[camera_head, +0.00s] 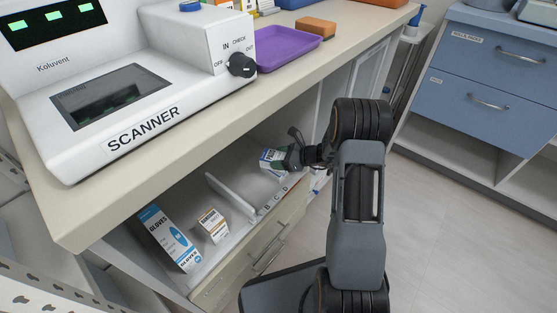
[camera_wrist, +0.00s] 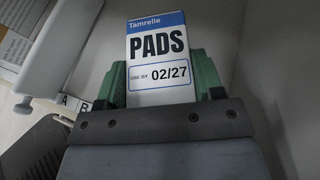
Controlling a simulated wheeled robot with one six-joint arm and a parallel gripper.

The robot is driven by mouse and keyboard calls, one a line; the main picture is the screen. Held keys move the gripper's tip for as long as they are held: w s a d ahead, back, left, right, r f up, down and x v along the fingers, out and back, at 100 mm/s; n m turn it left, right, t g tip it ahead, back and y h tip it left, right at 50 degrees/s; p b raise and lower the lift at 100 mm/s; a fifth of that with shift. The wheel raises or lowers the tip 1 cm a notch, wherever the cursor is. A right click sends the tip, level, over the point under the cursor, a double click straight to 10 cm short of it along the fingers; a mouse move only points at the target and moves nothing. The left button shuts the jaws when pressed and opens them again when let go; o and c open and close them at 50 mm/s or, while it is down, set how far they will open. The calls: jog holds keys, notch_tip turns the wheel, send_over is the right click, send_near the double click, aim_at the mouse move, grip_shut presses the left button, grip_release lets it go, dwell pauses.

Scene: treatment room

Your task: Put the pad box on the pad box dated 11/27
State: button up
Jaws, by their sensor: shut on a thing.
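My gripper (camera_head: 284,158) is shut on a white and blue pad box (camera_head: 269,161) inside the open shelf under the counter. In the wrist view the pad box (camera_wrist: 158,60) sits between the green fingers and reads "Tamrelle PADS, use by 02/27". I cannot tell whether it touches the shelf floor. No box with the date 11/27 can be read in either view. Something small and coloured (camera_head: 317,182) shows beside my arm, mostly hidden by it.
The shelf has a white divider (camera_head: 231,196) and letter labels along its front edge. A gloves box (camera_head: 170,239) and a small white and brown box (camera_head: 213,225) stand left of the divider. Above are a scanner (camera_head: 122,92) and a purple tray (camera_head: 285,48). Open floor lies right.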

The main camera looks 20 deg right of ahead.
jog(key=shift+f, duration=0.15)
jog(key=o, duration=0.7)
jog(key=shift+c, duration=0.2)
